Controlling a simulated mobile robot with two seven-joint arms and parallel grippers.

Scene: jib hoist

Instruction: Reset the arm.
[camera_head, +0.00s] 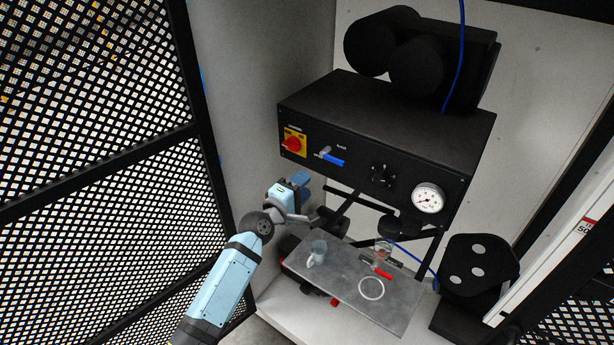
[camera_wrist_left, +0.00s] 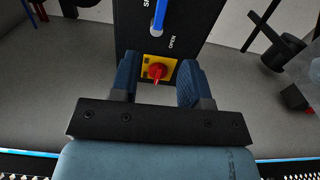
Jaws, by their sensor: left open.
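My left arm comes in from the lower left. My left gripper (camera_head: 302,179) is in front of the black machine box (camera_head: 400,120), below its yellow plate with a red rotary knob (camera_head: 292,144). In the left wrist view, the dark blue fingers of the gripper (camera_wrist_left: 159,75) are spread apart with nothing held. The red knob (camera_wrist_left: 157,71) shows between and beyond them, with no contact visible. A blue lever handle (camera_head: 332,159) is to the right of the knob on the same panel. My right gripper is not in view.
A metal plate (camera_head: 350,282) below the box carries a clear cup (camera_head: 317,252), a white ring (camera_head: 371,288) and a red-handled part (camera_head: 382,271). A gauge (camera_head: 428,198) is at the panel's right. A black mesh panel (camera_head: 90,180) stands left.

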